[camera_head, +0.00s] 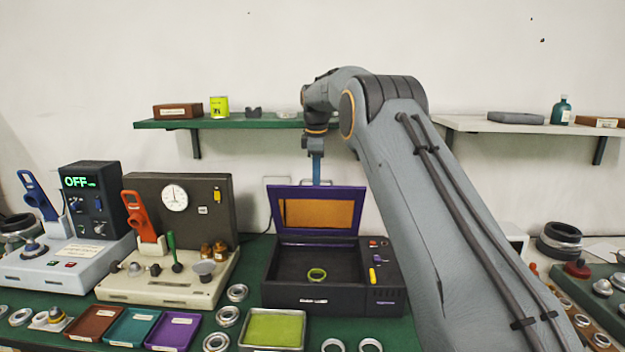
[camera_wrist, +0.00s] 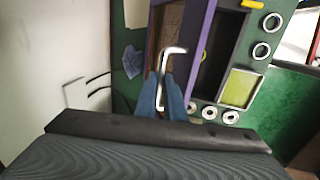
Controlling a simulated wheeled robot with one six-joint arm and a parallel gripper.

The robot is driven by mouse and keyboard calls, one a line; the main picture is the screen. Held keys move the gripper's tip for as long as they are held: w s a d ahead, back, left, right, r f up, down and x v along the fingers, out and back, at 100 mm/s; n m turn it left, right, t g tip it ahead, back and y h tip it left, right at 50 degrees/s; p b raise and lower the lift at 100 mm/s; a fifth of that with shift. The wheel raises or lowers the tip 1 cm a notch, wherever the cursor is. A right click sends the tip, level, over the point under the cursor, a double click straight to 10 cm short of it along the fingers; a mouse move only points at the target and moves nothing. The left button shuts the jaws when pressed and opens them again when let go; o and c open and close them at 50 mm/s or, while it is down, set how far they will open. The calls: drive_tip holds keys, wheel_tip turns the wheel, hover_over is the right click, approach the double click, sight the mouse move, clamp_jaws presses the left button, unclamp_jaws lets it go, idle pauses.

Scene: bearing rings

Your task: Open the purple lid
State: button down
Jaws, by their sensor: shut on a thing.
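The purple lid (camera_head: 281,212), a purple frame around an orange pane, stands raised and close to upright at the back of a black box (camera_head: 290,295). In the wrist view the lid (camera_wrist: 197,40) shows as a purple strip with a brownish pane beside it. My gripper (camera_head: 317,178) is at the lid's top edge, pointing down, its tips partly hidden behind the lid. In the wrist view my blue fingers (camera_wrist: 168,88) are shut on a pale bent handle (camera_wrist: 164,68) at the lid. A green ring (camera_head: 317,275) lies inside the open box.
A beige gauge station (camera_head: 150,288) stands left of the box. A green tray (camera_head: 272,330) and several metal rings lie in front. A green shelf (camera_head: 240,123) is on the wall behind my gripper. My arm covers the table right of the box.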

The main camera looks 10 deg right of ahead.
drive_tip(key=shift+d+f, duration=0.2)
drive_tip(key=shift+f, duration=0.3)
drive_tip(key=c, duration=2.1)
unclamp_jaws()
drive_tip(key=shift+o, duration=1.3)
drive_tip(key=shift+w+d+f, duration=0.1)
drive_tip(key=shift+w, duration=0.05)
drive_tip(key=shift+a+r, duration=0.25)
drive_tip(key=shift+r, duration=0.25)
drive_tip(key=b+v, duration=0.2)
drive_tip(key=v, duration=0.5)
drive_tip(key=shift+r, duration=0.2)
